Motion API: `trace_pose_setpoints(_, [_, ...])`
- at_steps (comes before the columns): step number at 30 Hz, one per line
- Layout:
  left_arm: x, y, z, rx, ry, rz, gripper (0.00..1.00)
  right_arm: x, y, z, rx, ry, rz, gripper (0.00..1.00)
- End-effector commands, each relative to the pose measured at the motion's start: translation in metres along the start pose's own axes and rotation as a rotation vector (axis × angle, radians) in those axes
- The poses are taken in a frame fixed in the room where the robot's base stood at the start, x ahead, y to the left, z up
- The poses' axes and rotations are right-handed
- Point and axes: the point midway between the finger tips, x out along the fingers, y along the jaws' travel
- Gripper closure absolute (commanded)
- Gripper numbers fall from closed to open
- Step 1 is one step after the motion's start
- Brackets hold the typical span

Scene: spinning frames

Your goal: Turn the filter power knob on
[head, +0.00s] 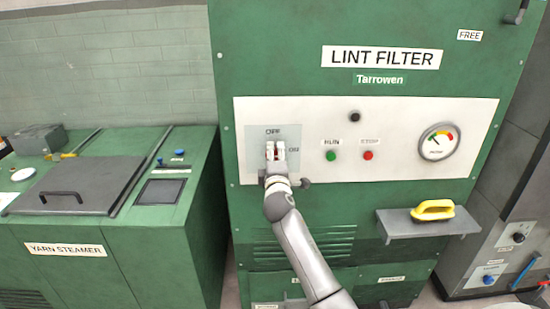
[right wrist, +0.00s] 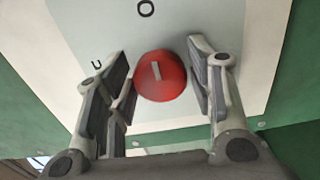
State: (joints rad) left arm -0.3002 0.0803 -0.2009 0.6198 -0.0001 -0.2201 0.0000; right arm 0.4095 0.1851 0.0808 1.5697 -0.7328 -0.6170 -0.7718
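The filter power knob (right wrist: 160,77) is red and round with a pale line on it. In the right wrist view it sits between the two fingers of my right gripper (right wrist: 158,90), with a visible gap on the right side and little or none on the left. In the head view my right gripper (head: 276,152) is at the light plate (head: 258,135) marked OFF above and ON at the right. It largely hides the knob there. Whether the pads touch the knob is not clear. My left gripper does not show.
The white panel of the green lint filter also holds a green RUN button (head: 331,155), a red STOP button (head: 368,155) and a gauge (head: 438,142). A shelf (head: 400,226) with a yellow-handled brush (head: 433,210) juts out lower right. A yarn steamer (head: 165,240) stands left.

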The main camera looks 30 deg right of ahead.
Motion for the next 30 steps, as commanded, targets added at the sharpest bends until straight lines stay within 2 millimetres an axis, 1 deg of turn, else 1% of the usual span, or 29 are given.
trace_pose_setpoints(1, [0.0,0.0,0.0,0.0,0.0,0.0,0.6,0.0,0.0,0.0,0.0,0.0,0.0,0.4])
trace_pose_setpoints(2, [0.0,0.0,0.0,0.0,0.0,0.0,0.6,0.0,0.0,0.0,-0.001,0.0,0.0,0.37])
trace_pose_setpoints(11, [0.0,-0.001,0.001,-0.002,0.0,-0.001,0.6,0.0,0.0,0.0,-0.002,0.001,0.001,0.37])
trace_pose_setpoints(16, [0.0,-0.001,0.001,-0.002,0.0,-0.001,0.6,-0.009,-0.001,-0.001,-0.002,0.001,0.0,0.37])
trace_pose_setpoints(20, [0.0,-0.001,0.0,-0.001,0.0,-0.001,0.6,-0.025,-0.001,-0.001,-0.001,0.002,0.001,0.37])
trace_pose_setpoints(30, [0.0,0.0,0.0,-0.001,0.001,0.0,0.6,-0.084,-0.001,0.0,-0.001,0.001,-0.001,0.37])
